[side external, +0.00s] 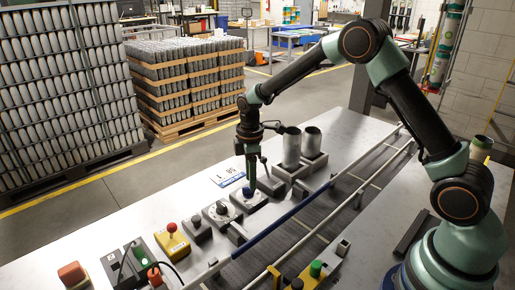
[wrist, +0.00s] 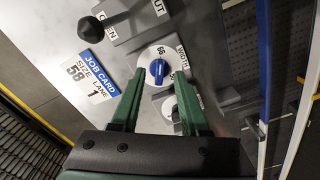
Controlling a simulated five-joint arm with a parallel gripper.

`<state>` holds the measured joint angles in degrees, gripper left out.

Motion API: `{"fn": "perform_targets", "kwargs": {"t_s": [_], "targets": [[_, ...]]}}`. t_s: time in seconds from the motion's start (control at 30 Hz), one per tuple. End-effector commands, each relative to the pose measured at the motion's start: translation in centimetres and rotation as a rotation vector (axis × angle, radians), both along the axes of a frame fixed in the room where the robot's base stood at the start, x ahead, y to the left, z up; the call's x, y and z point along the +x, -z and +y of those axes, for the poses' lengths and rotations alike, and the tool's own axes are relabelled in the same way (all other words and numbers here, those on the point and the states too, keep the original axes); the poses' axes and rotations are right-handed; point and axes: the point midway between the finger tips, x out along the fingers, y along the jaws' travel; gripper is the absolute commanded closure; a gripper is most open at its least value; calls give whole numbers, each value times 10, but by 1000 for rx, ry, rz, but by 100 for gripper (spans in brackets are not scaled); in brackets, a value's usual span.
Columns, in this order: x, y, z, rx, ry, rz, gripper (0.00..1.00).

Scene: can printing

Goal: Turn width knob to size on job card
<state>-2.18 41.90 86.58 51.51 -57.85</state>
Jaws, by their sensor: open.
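The width knob (wrist: 159,69) has a blue grip on a white round dial, next to a WIDTH label. A number that looks like 66 shows at the dial's top edge. My gripper (wrist: 159,84) is open, with its green fingers on either side of the blue grip; I cannot tell if they touch it. In the side view my gripper (side external: 250,178) points down at the blue knob (side external: 249,192). The job card (wrist: 90,74) lies left of the knob and reads size 58, lane 1; it also shows in the side view (side external: 227,175).
A black-knobbed lever (wrist: 90,29) stands near the card, by OPEN and CUT-like lettering. Another white dial (wrist: 171,108) is partly hidden by my fingers. Two cans (side external: 301,145) stand behind my gripper. A rail with a blue bar (side external: 280,222) runs along the right side.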

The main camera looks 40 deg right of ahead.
Motion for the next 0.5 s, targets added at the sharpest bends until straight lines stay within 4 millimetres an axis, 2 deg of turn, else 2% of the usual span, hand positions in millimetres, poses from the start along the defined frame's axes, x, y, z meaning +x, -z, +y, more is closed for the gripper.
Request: {"fn": "perform_targets", "kwargs": {"t_s": [0.1, 0.2, 0.5], "targets": [[0, 15, 0, 0, 0, 2, 55], [0, 21, 0, 0, 0, 1, 55], [0, 25, 0, 0, 1, 0, 55]]}}
